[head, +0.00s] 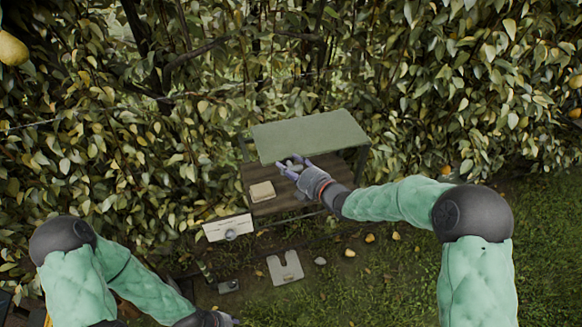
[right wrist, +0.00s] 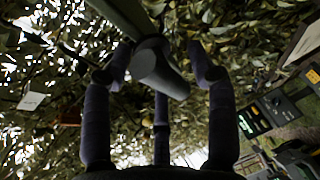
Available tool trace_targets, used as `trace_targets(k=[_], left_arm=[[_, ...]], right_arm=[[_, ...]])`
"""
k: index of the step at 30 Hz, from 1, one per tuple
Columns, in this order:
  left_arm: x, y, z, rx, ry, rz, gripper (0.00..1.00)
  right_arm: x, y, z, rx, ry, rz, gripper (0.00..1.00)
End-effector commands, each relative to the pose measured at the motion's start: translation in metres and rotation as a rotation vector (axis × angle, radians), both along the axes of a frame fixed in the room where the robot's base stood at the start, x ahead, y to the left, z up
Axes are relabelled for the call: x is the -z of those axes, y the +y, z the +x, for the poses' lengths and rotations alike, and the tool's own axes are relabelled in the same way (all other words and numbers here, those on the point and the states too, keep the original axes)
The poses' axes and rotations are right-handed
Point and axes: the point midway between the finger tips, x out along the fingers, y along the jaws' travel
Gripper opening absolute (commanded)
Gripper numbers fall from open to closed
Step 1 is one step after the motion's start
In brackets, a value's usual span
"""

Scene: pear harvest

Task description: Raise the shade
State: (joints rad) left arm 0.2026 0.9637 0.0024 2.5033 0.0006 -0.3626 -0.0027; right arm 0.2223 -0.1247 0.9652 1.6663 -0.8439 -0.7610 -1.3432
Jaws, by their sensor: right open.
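The shade is a flat green panel (head: 310,135) over a brown wooden bench (head: 290,203) in the head view. My right gripper (head: 289,166) is at the shade's front edge, above the bench. In the right wrist view its fingers (right wrist: 163,80) are spread apart, with a grey-green bar with a rounded end (right wrist: 162,72) between them. I cannot tell whether the fingers touch the bar. My left gripper (head: 228,320) is low at the bottom edge of the head view, away from the shade, and mostly cut off.
A tan block (head: 262,191) lies on the bench. A white box front with a round knob (head: 228,228) is at its left. A pale notched plate (head: 285,268) lies on the ground. Dense foliage stands behind; grass at the right is mostly open, with several fallen pears.

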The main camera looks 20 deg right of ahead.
Motion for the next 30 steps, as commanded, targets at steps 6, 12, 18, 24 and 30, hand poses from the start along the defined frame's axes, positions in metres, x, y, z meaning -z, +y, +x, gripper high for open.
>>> trace_targets(k=[6,12,18,24,30], left_arm=[[0.000,0.000,0.000,0.000,0.000,0.000,0.40],[0.000,0.000,0.000,0.000,0.000,0.000,0.40],[0.000,0.000,0.000,0.000,0.000,0.000,0.40],[-0.001,0.000,0.000,0.000,0.000,0.000,0.40],[-0.001,0.000,0.000,0.000,0.000,0.000,0.40]], right_arm=[[0.000,0.000,0.000,0.000,0.000,0.000,0.41],[0.000,0.000,0.000,-0.001,0.001,0.000,0.00],[-0.002,0.000,0.000,-0.002,0.000,0.006,0.00],[-0.020,-0.001,0.000,-0.001,0.001,0.061,0.00],[-0.058,-0.005,0.002,-0.002,0.004,0.191,0.00]])
